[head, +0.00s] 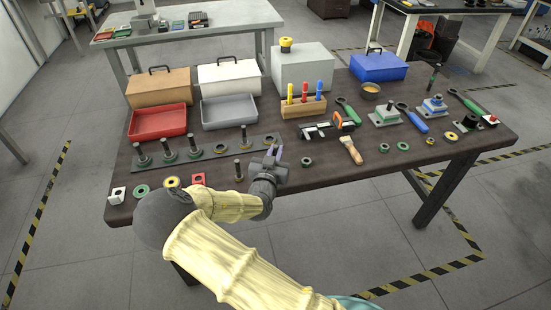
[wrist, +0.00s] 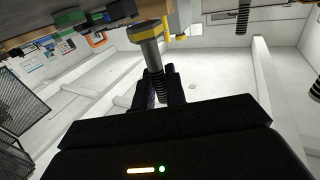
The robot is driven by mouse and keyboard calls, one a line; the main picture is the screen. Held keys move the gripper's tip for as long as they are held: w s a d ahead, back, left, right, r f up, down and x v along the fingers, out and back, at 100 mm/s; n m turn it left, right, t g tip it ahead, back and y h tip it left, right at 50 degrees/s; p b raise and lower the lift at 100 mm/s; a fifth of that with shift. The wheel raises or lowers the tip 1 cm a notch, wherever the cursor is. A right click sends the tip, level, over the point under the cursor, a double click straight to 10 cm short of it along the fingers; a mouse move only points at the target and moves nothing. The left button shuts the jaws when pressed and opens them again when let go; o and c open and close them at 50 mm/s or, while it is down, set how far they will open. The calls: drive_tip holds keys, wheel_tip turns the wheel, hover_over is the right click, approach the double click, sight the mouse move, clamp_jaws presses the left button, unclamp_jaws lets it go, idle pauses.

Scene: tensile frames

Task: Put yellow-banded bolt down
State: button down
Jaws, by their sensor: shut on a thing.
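The yellow-banded bolt (wrist: 147,44) is between the fingers of my gripper (wrist: 160,76) in the wrist view. Its grey head with the yellow band lies beyond the fingertips, and its threaded shank runs back between the fingers. In the head view my gripper (head: 274,154) is over the front middle of the dark table (head: 320,190), beside the right part of a grey strip (head: 218,151). The held bolt is hard to make out there. Whether its head touches a surface cannot be told.
Several bolts stand upright on the strip, including one (head: 243,138) left of my gripper. Another bolt (head: 238,171) stands in front of the strip. A red tray (head: 158,122) and grey tray (head: 229,111) lie behind. Washers and a brush (head: 351,150) lie to the right.

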drive_tip(key=shift+f, duration=1.35)
drive_tip(key=shift+f, duration=0.2)
drive_tip(key=c, duration=1.4)
unclamp_jaws()
drive_tip(key=shift+c, duration=0.2)
drive_tip(key=s+a+b, duration=0.2)
drive_tip(key=s+a, duration=0.1)
drive_tip(key=s, duration=1.4)
drive_tip(key=shift+a+f, duration=0.15)
drive_tip(key=shift+f, duration=0.05)
